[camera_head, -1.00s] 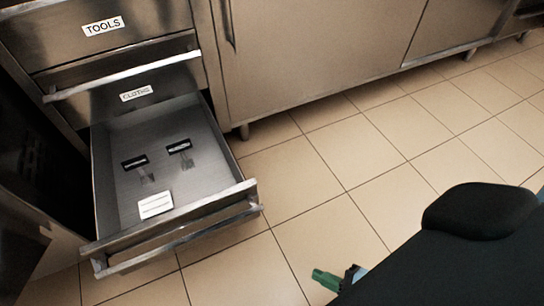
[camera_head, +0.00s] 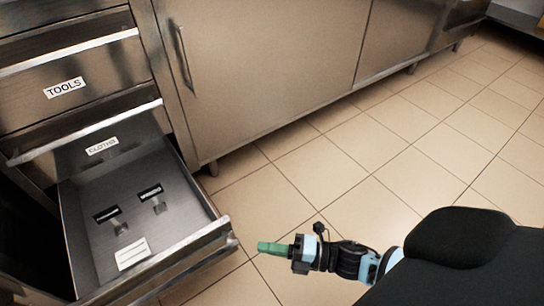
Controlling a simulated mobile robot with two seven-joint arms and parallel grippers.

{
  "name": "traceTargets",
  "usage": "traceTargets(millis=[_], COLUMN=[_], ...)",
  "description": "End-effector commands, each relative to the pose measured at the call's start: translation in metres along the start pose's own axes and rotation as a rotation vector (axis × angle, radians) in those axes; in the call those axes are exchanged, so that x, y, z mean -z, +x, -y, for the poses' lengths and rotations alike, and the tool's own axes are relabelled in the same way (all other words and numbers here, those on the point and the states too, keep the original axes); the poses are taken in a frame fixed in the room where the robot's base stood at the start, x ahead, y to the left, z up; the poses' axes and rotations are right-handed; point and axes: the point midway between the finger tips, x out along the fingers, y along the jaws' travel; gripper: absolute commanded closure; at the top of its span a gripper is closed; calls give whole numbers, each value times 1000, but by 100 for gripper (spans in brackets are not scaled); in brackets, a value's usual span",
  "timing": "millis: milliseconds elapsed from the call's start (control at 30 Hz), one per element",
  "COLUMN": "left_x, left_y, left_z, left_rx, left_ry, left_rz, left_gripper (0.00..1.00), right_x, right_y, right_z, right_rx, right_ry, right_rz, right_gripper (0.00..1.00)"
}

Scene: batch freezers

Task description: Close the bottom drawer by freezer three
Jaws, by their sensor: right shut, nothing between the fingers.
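The bottom drawer (camera_head: 200,241) is pulled out at the lower left, below the drawer labelled CLOTHS (camera_head: 102,146). Two dark-handled tools (camera_head: 150,192) and a white item (camera_head: 133,253) lie inside it. My right gripper (camera_head: 262,247), with green fingertips, is shut and empty. It is just right of the drawer's front corner and points left, apart from the drawer front as far as I can tell. My left gripper is not in view.
The TOOLS drawer (camera_head: 64,87) above is shut. A steel cabinet door (camera_head: 255,70) with a vertical handle stands to the right. The tiled floor (camera_head: 330,170) right of the drawer is clear.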

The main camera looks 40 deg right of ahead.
Motion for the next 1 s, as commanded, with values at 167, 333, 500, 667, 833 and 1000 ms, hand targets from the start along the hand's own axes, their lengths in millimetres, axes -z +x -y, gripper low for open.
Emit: traceTargets(millis=[167, 333, 500, 667, 833, 1000], left_x=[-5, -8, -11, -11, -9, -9], left_y=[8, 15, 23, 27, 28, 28], left_z=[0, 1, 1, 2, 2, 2], left_rx=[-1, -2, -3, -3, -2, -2], left_ry=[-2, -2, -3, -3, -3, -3], left_rz=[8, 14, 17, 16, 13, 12], left_gripper=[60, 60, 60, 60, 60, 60], right_x=[0, 0, -17, -26, -28, -28], right_y=[36, 67, 84, 92, 95, 95], right_z=[1, 1, 2, 1, 1, 0], right_rx=[-3, -3, 1, 2, 2, 2], right_ry=[1, 2, 1, 2, 4, 4], right_rz=[0, 1, 2, 1, 1, 1], right_gripper=[100, 100, 100, 100, 100, 100])
